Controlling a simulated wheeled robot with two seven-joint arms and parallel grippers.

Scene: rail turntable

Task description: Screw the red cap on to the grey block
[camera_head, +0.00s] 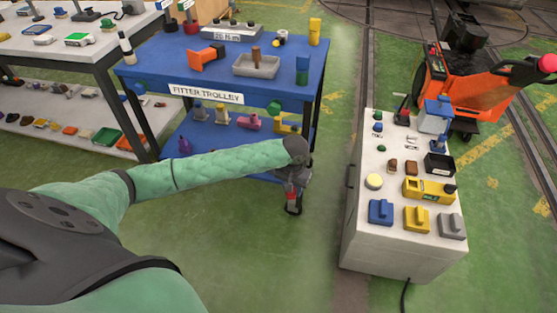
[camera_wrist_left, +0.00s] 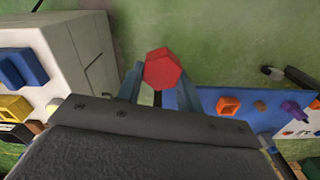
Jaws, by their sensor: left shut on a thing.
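In the left wrist view a red six-sided cap (camera_wrist_left: 163,70) sits between the two fingertips of my left gripper (camera_wrist_left: 155,85), which is shut on it. In the head view the left gripper (camera_head: 292,200) hangs over the green floor between the blue trolley and the white cabinet, with a small bit of red showing at its jaws. A grey block (camera_head: 452,225) with a raised part on top stands at the front right corner of the white cabinet, to the right of the gripper and apart from it. My right gripper is out of view.
The white cabinet (camera_head: 387,252) also carries a blue block (camera_head: 380,211), a yellow block (camera_head: 416,218) and several small parts. The blue trolley (camera_head: 150,66) stands behind my left arm. An orange machine (camera_head: 467,78) is at the back right. Floor is clear between trolley and cabinet.

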